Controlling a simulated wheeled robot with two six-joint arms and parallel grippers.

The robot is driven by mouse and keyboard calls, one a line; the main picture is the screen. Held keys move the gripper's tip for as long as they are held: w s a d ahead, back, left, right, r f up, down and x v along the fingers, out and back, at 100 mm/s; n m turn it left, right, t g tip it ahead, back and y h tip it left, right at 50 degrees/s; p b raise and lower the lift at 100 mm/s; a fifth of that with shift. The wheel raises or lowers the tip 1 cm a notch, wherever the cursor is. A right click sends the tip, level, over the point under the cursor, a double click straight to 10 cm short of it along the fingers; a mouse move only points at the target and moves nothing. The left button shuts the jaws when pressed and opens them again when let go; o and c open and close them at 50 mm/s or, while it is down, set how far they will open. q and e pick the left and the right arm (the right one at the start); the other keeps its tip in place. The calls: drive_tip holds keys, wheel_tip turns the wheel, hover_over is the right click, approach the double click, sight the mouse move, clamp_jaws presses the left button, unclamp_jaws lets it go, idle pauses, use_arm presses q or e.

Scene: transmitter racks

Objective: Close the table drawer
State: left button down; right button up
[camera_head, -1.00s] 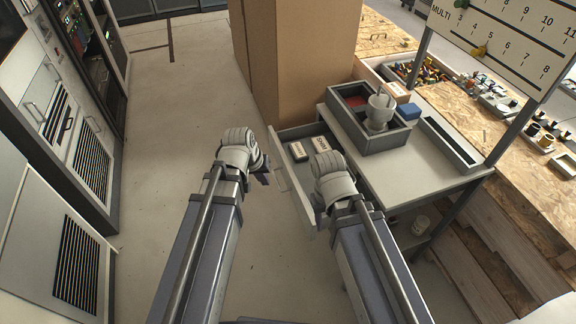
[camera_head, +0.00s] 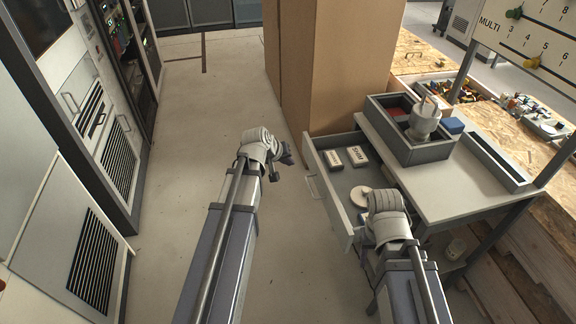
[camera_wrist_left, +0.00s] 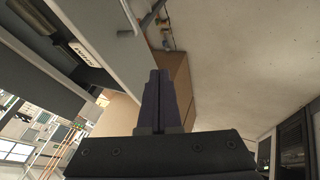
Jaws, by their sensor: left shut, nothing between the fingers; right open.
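The table drawer (camera_head: 336,215) stands pulled out from the left side of the table (camera_head: 438,196), with its handle (camera_head: 312,187) facing left. Two small labelled boxes and a round pale item lie inside. My left gripper (camera_head: 284,163) is shut and empty, outside the drawer and to the left of its front. In the left wrist view its fingers (camera_wrist_left: 160,100) are together, with the drawer front (camera_wrist_left: 105,30) at upper left. My right gripper (camera_head: 366,262) is open, near the drawer's near end. My own wrist hides much of it.
A tall cardboard box (camera_head: 345,70) stands behind the drawer. Equipment cabinets (camera_head: 105,130) line the left side. The floor (camera_head: 205,160) between them and the drawer is clear.

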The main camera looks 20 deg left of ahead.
sight(363, 158)
use_arm(q)
drive_tip(key=shift+w+d+f+b, duration=0.85)
drive_tip(key=shift+w+d+f, duration=0.25)
drive_tip(key=shift+w, duration=0.25)
drive_tip(key=shift+w+d+f+b, duration=0.8)
drive_tip(key=shift+w+d+f, duration=0.3)
drive_tip(key=shift+w, duration=0.25)
drive_tip(key=w+d, duration=0.4)
drive_tip(key=d, duration=0.2)
drive_tip(key=w+d, duration=0.4)
drive_tip(key=d, duration=0.1)
drive_tip(key=w+d, duration=0.4)
drive_tip(key=d, duration=0.2)
drive_tip(key=shift+d, duration=0.3)
drive_tip(key=shift+w+d, duration=0.15)
drive_tip(key=shift+d, duration=0.05)
drive_tip(key=shift+d+r, duration=0.1)
